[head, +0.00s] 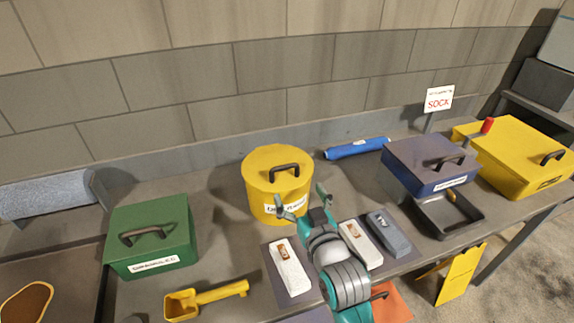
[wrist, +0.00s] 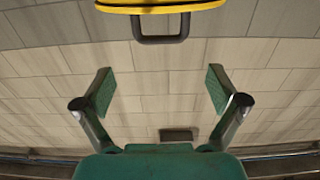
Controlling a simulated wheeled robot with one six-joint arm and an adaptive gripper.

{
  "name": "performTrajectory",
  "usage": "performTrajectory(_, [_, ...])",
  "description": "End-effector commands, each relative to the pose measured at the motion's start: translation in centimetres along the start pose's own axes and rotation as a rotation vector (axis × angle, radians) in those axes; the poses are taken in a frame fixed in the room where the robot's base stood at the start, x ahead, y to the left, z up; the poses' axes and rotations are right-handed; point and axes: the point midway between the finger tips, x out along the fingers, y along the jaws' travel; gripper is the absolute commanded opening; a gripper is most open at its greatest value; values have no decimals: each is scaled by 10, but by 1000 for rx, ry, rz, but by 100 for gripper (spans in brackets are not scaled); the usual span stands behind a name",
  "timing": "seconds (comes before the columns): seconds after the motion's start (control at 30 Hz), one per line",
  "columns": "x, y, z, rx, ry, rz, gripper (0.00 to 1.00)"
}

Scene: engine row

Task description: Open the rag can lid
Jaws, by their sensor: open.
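The rag can (head: 262,200) is a round yellow can with a partly covered white label, standing upright on the bench. Its yellow lid (head: 262,164) looks closed and has a dark handle (head: 290,167) on top. In the wrist view the yellow lid edge (wrist: 118,8) and the dark handle (wrist: 160,40) show at the top, beyond my fingertips. My gripper (head: 303,202) is in front of the can's lower right side in the head view. In the wrist view my gripper (wrist: 158,88) has its fingers wide apart with nothing between them.
A green lidded box (head: 150,235) stands left, with a yellow scoop (head: 205,298) in front. White (head: 290,270) and grey (head: 388,235) blocks lie near my arm. A blue box (head: 425,170), a yellow box (head: 510,150) and a blue roll (head: 357,148) are to the right.

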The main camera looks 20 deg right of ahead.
Motion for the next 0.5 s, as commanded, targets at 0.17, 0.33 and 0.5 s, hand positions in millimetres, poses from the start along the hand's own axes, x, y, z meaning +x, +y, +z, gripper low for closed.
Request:
performTrajectory(0.17, [20, 0, 0, 0, 1, 0, 96])
performTrajectory(0.33, [50, 0, -1, 0, 2, 0, 96])
performTrajectory(0.5, [78, 0, -1, 0, 2, 0, 96])
